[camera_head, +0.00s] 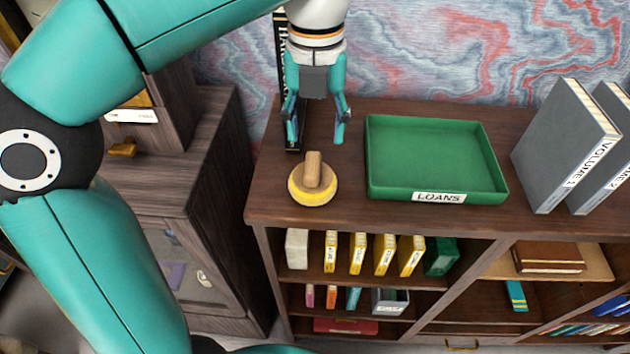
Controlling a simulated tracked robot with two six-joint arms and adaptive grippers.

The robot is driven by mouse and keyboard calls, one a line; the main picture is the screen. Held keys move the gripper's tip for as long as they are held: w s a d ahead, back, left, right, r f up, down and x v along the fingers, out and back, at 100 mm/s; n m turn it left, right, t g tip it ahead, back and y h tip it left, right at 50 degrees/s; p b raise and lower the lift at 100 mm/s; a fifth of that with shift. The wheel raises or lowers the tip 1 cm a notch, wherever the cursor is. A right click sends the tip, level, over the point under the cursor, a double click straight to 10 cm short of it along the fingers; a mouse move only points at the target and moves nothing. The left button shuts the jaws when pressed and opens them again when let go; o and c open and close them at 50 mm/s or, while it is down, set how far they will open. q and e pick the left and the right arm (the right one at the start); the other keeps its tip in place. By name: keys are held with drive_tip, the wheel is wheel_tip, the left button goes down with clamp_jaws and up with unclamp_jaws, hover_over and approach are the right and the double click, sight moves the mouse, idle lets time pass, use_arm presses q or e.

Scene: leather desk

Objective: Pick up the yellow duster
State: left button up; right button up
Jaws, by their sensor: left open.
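The yellow duster (313,194) is a round pad with a yellow band and an upright wooden handle. It sits on the dark wooden shelf top (345,219), near the left front edge. My left gripper (316,140) points down behind and above the duster's handle. Its two teal fingers are spread apart with nothing between them. I cannot tell the exact height of the fingertips above the surface. My right gripper is not in view.
A green tray (436,160) labelled LOANS stands right of the duster. A dark upright book (281,60) stands behind my left gripper. Grey volumes (565,145) stand at the right. A wooden cabinet (190,190) is at the left.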

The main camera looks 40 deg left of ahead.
sight(312, 163)
use_arm(q)
drive_tip(key=shift+s+f, duration=0.15)
drive_tip(key=shift+f, duration=1.85)
drive_tip(key=shift+s+f, duration=0.15)
drive_tip(key=shift+f, duration=1.8)
drive_tip(key=shift+s, duration=0.1)
clamp_jaws()
